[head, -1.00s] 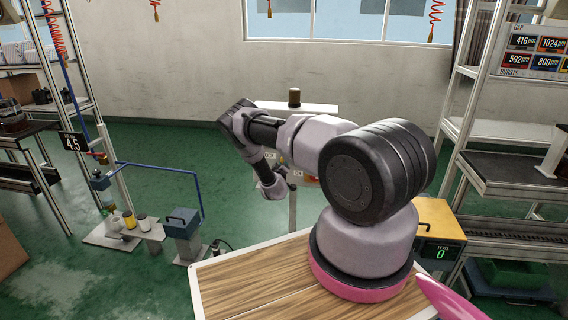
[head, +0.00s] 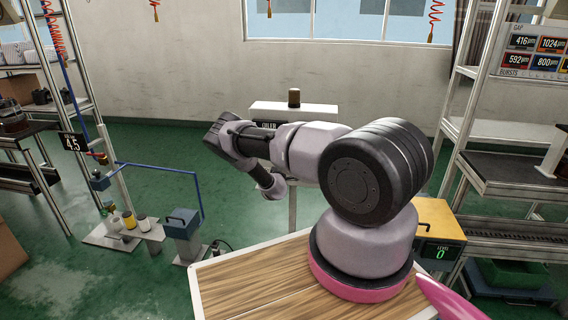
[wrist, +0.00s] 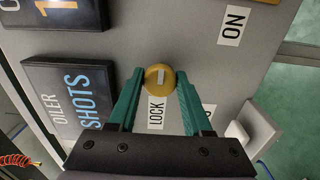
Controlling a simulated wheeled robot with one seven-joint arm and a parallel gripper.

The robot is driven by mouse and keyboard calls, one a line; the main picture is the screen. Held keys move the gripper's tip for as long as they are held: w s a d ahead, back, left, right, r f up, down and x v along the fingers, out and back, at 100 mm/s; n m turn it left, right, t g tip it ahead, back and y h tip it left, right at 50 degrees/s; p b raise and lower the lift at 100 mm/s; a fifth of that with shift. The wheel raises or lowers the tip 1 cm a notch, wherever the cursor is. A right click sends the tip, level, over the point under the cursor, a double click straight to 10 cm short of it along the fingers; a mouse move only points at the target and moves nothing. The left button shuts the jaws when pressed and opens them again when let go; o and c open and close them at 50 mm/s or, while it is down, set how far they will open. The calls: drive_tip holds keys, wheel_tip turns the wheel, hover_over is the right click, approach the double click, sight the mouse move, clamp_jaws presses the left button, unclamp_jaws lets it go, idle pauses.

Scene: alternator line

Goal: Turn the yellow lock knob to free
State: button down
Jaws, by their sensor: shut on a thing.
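The round yellow lock knob (wrist: 159,79) is on a grey panel (wrist: 185,45) in the wrist view. It carries a pale line mark that runs roughly up and down the picture. A white LOCK label (wrist: 156,113) lies just below it. My gripper (wrist: 160,86) has its two green fingers on either side of the knob and is shut on it. Another white label is mostly hidden behind the right finger. In the head view my arm covers the front of the oiler stand (head: 295,108), and the knob cannot be seen there.
Dark displays, one reading OILER SHOTS (wrist: 75,98), flank the knob on the left. An ON label (wrist: 234,25) is at upper right and a white block (wrist: 238,132) at lower right.

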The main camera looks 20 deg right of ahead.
drive_tip(key=shift+s+f, duration=0.1)
idle(0.3)
drive_tip(key=shift+c, duration=1.7)
unclamp_jaws()
drive_tip(key=v, duration=1.1)
